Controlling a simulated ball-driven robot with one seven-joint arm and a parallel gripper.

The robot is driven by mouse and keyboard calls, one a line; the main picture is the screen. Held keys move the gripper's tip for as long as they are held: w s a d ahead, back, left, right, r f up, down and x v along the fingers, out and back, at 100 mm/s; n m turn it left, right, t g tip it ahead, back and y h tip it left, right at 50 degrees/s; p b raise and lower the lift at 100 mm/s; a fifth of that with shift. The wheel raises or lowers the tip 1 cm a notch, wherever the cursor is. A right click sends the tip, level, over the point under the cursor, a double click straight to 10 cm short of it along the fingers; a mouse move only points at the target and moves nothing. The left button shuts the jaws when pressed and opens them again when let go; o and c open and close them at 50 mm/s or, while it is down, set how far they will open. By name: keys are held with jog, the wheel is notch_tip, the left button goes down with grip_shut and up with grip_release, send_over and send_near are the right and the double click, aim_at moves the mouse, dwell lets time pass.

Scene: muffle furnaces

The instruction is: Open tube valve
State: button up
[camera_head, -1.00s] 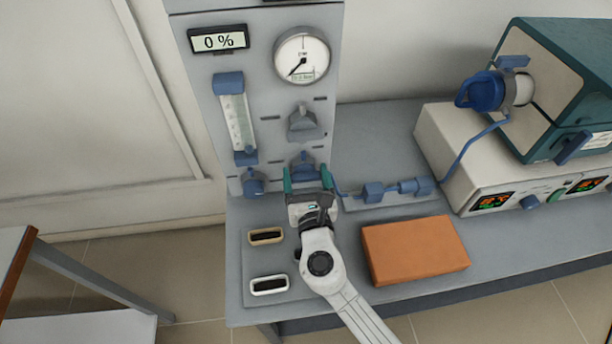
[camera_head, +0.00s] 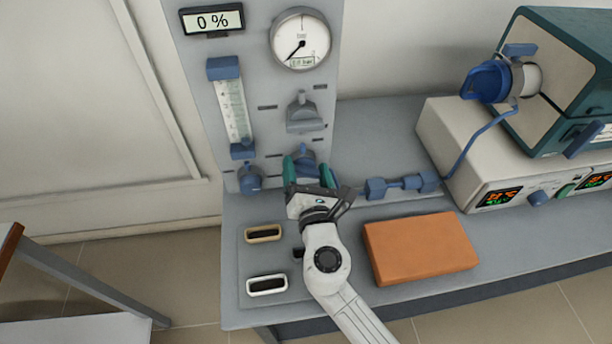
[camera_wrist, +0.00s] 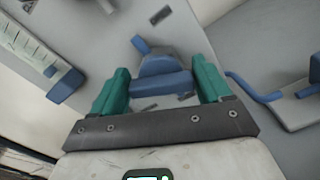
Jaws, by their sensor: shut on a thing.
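The tube valve is a blue knob (camera_head: 304,155) low on the grey panel, and it also shows between the fingers in the wrist view (camera_wrist: 162,82). My gripper (camera_head: 307,170) reaches it from the front, with its green fingers on either side of the knob's bar. In the wrist view the fingers (camera_wrist: 160,75) are shut on the knob, and a blue pointer juts out at its upper left. The fingers partly hide the knob in the head view.
The panel (camera_head: 262,130) carries a 0 % display (camera_head: 212,20), a flow tube (camera_head: 233,108), a pressure gauge (camera_head: 301,40), a grey knob (camera_head: 304,113) and another blue knob (camera_head: 250,180). An orange block (camera_head: 420,247) lies right of my arm. The furnace (camera_head: 560,75) stands at the right.

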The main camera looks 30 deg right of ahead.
jog(key=m+b, duration=0.1)
jog(key=m, duration=0.1)
jog(key=m+b, duration=0.1)
jog(key=shift+f+m+b, duration=0.25)
jog(key=shift+m+b, duration=0.05)
jog(key=shift+m, duration=0.1)
jog(key=m+b, duration=0.2)
jog(key=m, duration=0.1)
jog(key=shift+d+f+m+b, duration=0.15)
jog(key=shift+m+b, duration=0.15)
jog(key=m+b, duration=0.3)
jog(key=m, duration=0.2)
jog(key=shift+s+b, duration=0.1)
jog(key=shift+b, duration=0.3)
jog(key=shift+m, duration=0.4)
jog(key=o, duration=1)
jog(key=shift+c, duration=0.2)
jog(key=v, duration=1)
jog(key=shift+s+b, duration=0.4)
jog(key=shift+b, duration=0.05)
